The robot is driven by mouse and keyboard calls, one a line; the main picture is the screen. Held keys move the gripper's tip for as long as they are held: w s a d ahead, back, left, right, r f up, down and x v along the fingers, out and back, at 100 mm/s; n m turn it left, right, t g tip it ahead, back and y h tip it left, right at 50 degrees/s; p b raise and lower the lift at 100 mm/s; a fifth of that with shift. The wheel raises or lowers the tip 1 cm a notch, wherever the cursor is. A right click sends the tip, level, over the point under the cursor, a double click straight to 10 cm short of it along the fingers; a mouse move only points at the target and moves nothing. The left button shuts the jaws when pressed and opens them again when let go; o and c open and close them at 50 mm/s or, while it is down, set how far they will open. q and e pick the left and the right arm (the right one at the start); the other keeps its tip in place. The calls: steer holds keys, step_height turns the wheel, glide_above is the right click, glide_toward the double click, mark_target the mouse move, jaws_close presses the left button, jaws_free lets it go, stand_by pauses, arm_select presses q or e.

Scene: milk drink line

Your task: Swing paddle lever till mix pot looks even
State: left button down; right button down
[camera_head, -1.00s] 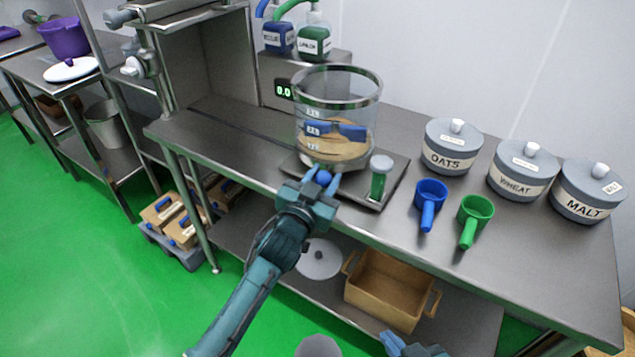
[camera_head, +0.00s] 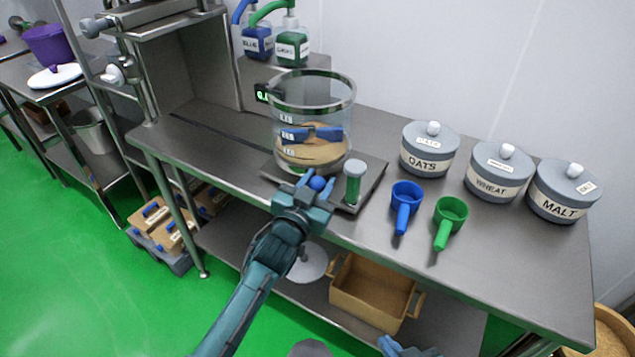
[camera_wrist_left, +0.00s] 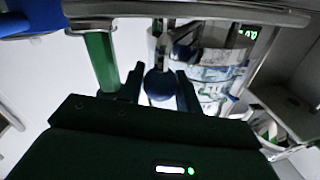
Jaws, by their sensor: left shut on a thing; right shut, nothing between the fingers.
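The mix pot (camera_head: 314,107) is a clear cylinder with a metal rim on a steel base plate. A blue paddle (camera_head: 328,134) sits inside it, over tan contents with a paler layer; how even they are is hard to tell. The paddle lever ends in a blue ball knob (camera_head: 317,183) in front of the pot. My left gripper (camera_head: 315,187) is shut on this knob, which also shows between its fingers in the left wrist view (camera_wrist_left: 160,86). My right gripper (camera_head: 408,348) is shut and empty at the bottom edge, partly cut off.
A green upright handle (camera_head: 354,185) stands just right of my left gripper. Blue (camera_head: 405,197) and green (camera_head: 451,212) scoops lie further right, before the oats (camera_head: 428,152), wheat (camera_head: 498,175) and malt (camera_head: 562,195) canisters. Two pump bottles stand behind the pot.

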arm_select(q)
steer(key=c, duration=1)
jaws_free()
arm_select(e)
steer(key=shift+w+r, duration=0.1)
steer(key=shift+r, duration=0.05)
arm_select(q)
steer(key=shift+s, duration=0.1)
steer(key=v, duration=1.3)
